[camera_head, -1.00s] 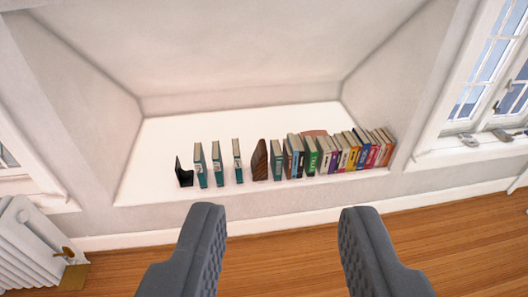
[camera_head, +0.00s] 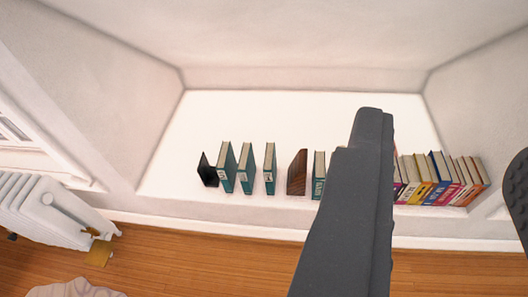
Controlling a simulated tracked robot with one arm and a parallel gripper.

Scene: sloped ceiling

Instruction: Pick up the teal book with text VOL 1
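Three teal books stand upright and apart on the white ledge: a left one (camera_head: 226,168), a middle one (camera_head: 246,168) and a right one (camera_head: 269,168). Another teal book (camera_head: 318,176) stands farther right, beside a brown wooden bookend. White labels show low on the spines, but I cannot read which says VOL 1. My gripper (camera_head: 445,140) is open and empty, in front of the ledge and to the right of the three teal books. Its left finger hides part of the row; its right finger is cut off by the picture's right edge.
A black bookend (camera_head: 207,171) stands left of the teal books, and the wooden bookend (camera_head: 297,172) right of them. Several coloured books (camera_head: 440,180) stand at the right. The ledge (camera_head: 290,112) is bare behind the row. A white radiator (camera_head: 45,208) stands at the left.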

